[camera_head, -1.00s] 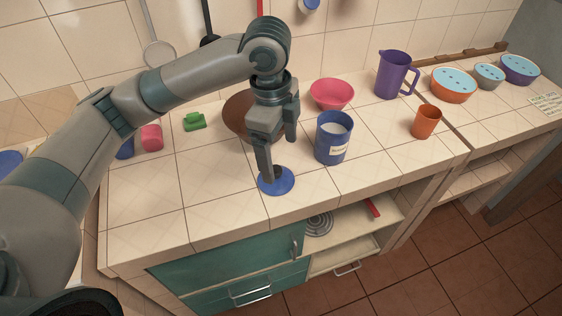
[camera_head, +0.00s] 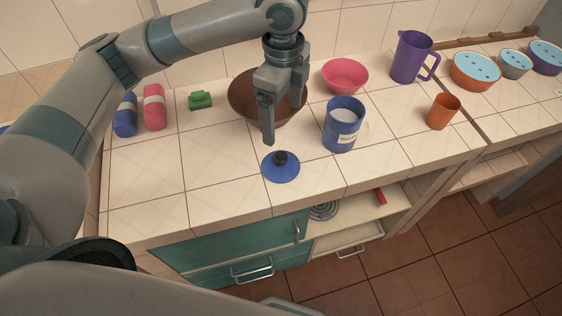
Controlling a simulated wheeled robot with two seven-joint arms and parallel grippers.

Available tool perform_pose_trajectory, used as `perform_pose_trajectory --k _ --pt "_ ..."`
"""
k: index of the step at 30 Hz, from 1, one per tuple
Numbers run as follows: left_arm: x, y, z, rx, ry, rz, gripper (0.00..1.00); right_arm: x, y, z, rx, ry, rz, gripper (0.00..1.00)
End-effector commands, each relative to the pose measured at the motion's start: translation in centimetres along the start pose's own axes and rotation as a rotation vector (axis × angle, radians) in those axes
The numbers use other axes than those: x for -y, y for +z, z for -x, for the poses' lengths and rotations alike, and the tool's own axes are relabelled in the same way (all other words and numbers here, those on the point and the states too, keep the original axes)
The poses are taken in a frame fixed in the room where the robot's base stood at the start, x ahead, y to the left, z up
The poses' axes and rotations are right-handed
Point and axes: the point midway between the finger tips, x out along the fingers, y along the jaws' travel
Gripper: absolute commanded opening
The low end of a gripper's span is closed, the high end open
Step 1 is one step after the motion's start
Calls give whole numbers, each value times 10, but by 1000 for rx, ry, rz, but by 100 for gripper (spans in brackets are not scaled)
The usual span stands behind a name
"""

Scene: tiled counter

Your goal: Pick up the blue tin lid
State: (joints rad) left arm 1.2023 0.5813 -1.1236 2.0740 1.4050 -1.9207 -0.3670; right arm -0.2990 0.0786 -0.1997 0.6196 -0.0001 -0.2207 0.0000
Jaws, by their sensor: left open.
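The blue tin lid (camera_head: 283,172) lies flat on the tiled counter near its front edge, with its dark knob facing up. My left gripper (camera_head: 284,132) hangs above and a little behind the lid, pointing down. Its jaws are open and empty, and it is apart from the lid. The blue tin (camera_head: 341,128) with a pale label stands open to the right of the lid, with white contents showing. My right gripper is not in view.
A brown bowl (camera_head: 244,102) stands behind my left gripper. A pink bowl (camera_head: 345,75), purple jug (camera_head: 410,58) and orange cup (camera_head: 443,111) stand to the right. A green object (camera_head: 200,100) and pink roll (camera_head: 154,108) lie left. The counter left of the lid is clear.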

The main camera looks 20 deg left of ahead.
Motion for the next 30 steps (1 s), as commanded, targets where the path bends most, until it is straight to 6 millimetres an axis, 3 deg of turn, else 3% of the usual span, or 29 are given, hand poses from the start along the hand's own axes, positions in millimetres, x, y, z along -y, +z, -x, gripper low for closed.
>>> perform_pose_trajectory --k 4,15,21,30 --pt "-2 0 -25 1 5 0 85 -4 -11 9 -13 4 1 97" --pt "-1 0 -86 0 2 1 85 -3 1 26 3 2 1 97" --pt "-1 0 -98 0 0 0 85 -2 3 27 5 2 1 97" --pt "-1 0 -99 0 0 0 85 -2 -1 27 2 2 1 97"
